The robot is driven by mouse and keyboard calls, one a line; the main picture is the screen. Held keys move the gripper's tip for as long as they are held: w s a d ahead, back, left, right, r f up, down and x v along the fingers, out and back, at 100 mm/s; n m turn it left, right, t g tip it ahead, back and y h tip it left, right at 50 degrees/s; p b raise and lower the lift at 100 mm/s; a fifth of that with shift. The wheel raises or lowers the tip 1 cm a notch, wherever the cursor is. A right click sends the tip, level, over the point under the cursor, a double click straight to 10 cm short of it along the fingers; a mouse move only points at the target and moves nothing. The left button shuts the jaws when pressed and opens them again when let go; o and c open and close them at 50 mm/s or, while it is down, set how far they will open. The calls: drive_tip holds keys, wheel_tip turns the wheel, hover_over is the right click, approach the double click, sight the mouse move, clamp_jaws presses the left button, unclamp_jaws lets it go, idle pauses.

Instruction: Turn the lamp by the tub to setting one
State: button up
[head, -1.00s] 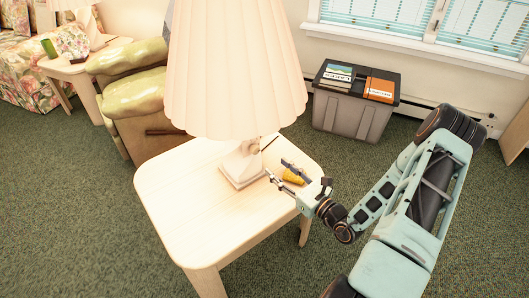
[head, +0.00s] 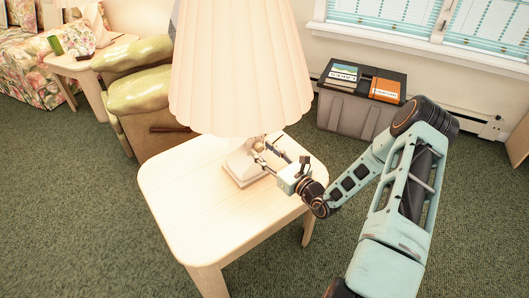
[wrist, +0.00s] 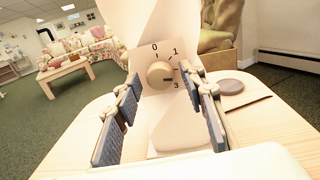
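The lamp (head: 240,70) has a pleated cream shade and stands on a pale wooden table (head: 190,220); its base (head: 240,165) is partly covered by the shade. In the wrist view the base carries a round dial knob (wrist: 158,74) with 0 at the top, 1 at upper right and 3 at lower right. The knob's dark mark points right and slightly down, near the 3 side; the label between 1 and 3 is hidden. My gripper (head: 262,155) is at the base's right side. It is open, its fingers either side of the knob with gaps showing (wrist: 165,82).
A grey tub (head: 350,110) with a dark lid and books (head: 385,89) stands by the wall under the window. A grey disc (wrist: 231,86) and a dark thin stick (wrist: 249,103) lie on the table beside the lamp. A green armchair (head: 150,95) is behind the table.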

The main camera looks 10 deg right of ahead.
clamp_jaws()
drive_tip(key=shift+n, duration=0.3)
drive_tip(key=n, duration=0.4)
drive_tip(key=shift+n, duration=2.5)
drive_tip(key=shift+o, duration=1.1)
unclamp_jaws()
drive_tip(key=shift+s, duration=0.1)
